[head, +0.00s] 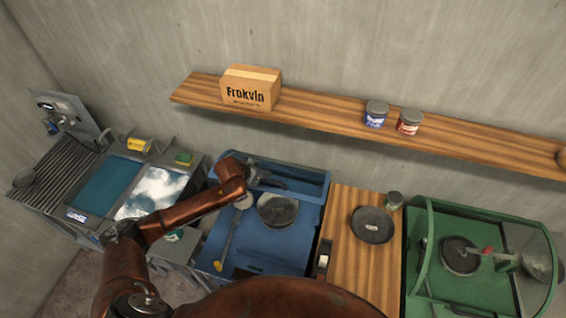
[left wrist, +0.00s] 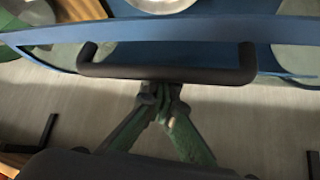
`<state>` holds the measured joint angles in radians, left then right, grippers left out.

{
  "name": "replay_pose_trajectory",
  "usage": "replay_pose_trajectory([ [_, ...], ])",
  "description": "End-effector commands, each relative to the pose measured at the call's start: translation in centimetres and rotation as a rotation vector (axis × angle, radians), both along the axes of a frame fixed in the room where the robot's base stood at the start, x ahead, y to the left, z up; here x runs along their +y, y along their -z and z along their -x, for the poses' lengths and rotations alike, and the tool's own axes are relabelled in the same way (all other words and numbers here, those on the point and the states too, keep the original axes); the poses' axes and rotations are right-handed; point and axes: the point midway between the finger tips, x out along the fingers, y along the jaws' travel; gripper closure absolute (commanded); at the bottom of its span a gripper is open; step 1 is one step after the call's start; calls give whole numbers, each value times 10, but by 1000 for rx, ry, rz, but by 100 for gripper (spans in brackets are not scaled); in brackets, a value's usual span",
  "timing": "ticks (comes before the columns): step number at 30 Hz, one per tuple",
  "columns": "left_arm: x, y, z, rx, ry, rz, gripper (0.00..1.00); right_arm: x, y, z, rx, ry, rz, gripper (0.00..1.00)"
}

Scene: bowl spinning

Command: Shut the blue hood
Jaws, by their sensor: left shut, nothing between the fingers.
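The blue hood (head: 312,178) is raised at the back of the blue station (head: 275,250) in the head view. In the left wrist view, its blue rim (left wrist: 200,30) runs across the top with a black bar handle (left wrist: 165,72) and clear panels. My left gripper (head: 268,178) is in front of the hood, partly blending with it in the head view. In the left wrist view, my left gripper's fingertips (left wrist: 163,92) are together and empty at the middle of the handle; I cannot tell whether they touch it. My right gripper is out of view.
A dark bowl (head: 278,210) and a long-handled utensil (head: 229,238) are in the blue station. A wooden counter (head: 345,245) with a dark plate (head: 372,225) stands to its right, then a green station (head: 420,262). A sink unit is left. A wooden shelf (head: 325,118) hangs above.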

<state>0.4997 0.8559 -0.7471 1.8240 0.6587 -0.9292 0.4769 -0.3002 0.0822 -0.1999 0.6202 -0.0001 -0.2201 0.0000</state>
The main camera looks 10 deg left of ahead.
Motion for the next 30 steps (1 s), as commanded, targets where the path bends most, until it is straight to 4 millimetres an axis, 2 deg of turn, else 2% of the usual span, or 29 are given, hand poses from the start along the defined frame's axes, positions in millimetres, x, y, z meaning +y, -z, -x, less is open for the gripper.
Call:
replay_pose_trajectory([
  [1, 4, 15, 12, 28, -5, -9, 100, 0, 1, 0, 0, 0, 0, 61],
  [11, 3, 10, 23, 19, -3, -7, 100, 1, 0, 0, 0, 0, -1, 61],
  [21, 1, 3, 50, 13, -1, -5, 100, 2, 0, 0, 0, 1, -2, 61],
  [30, 1, 2, 61, 12, -2, -4, 100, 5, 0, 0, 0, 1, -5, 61],
])
